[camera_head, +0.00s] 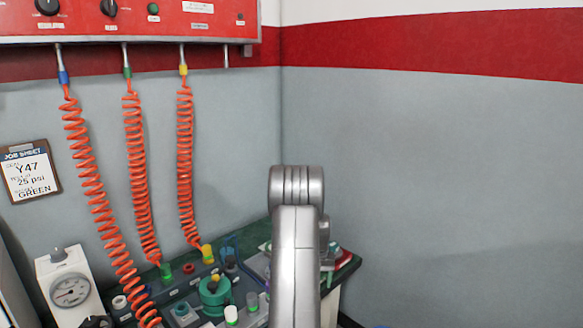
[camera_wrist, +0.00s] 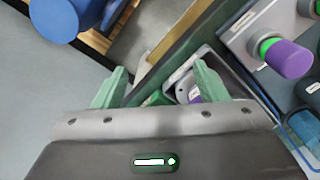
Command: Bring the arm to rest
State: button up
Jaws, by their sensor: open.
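My arm, silver-grey, stands upright in front of the bench in the head view and hides part of its right end. My gripper (camera_wrist: 155,88) shows only in the wrist view, with two green fingers spread wide apart. Nothing is held between the fingers. Beyond them lie the green bench edge and a small grey holder with a purple item, which I see only in part.
The green bench (camera_head: 344,272) carries several coloured fittings. Three coiled orange hoses (camera_head: 137,165) hang from the red panel (camera_head: 160,22). A pressure gauge (camera_head: 70,291) stands at lower left. A job sheet (camera_head: 30,172) hangs on the wall. A blue round object (camera_wrist: 58,18) is at upper left in the wrist view. Open space lies right.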

jog(key=s+a+f+p, duration=0.1)
jog(key=s+a+p, duration=0.1)
jog(key=s+a, duration=0.6)
jog(key=shift+s+f, duration=0.25)
jog(key=shift+s, duration=2.45)
